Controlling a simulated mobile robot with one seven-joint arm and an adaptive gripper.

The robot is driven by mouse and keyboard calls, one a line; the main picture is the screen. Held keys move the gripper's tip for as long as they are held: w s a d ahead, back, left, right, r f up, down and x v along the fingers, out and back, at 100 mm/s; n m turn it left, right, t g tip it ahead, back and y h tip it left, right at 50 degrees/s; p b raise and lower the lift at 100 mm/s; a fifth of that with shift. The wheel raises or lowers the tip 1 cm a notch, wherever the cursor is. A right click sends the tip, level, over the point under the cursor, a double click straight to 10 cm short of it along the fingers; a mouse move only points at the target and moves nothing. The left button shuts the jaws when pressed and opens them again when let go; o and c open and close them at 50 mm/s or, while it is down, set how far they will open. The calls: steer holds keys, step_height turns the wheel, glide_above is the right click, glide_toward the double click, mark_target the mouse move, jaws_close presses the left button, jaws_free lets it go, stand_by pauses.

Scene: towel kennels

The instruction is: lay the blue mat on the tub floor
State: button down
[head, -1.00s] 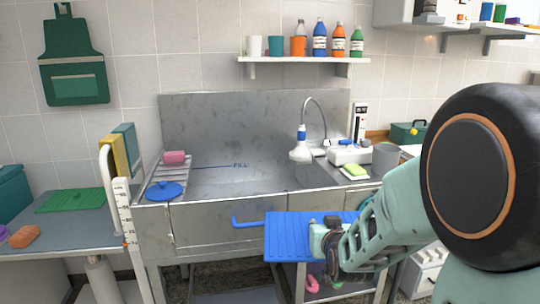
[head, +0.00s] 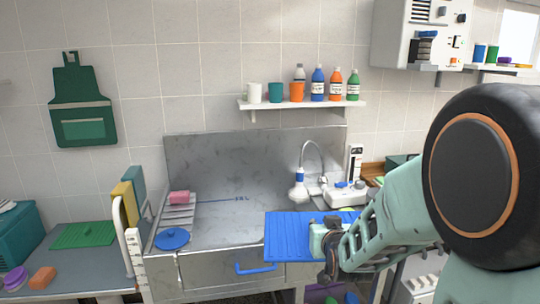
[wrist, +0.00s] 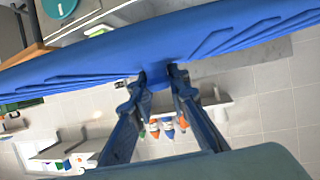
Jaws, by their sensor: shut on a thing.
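The blue mat (head: 293,235) is a flat ribbed sheet held out level at the front right of the steel tub (head: 215,262). My gripper (head: 328,238) is shut on the mat's right edge in the head view. In the wrist view both fingers (wrist: 158,76) pinch the mat (wrist: 230,42), which spans the frame. The mat hides part of the tub's front right, and the tub floor shows only in part.
A pink sponge (head: 179,197) on a rack and a round blue lid (head: 173,239) sit at the tub's left. A sprayer tap (head: 299,188) stands at the back right. A shelf (head: 300,103) with cups and bottles hangs above. A side table (head: 75,265) stands left.

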step_height(320, 180, up, 6)
steer(key=p, duration=0.4)
steer(key=shift+a, duration=0.1)
stand_by(0.4)
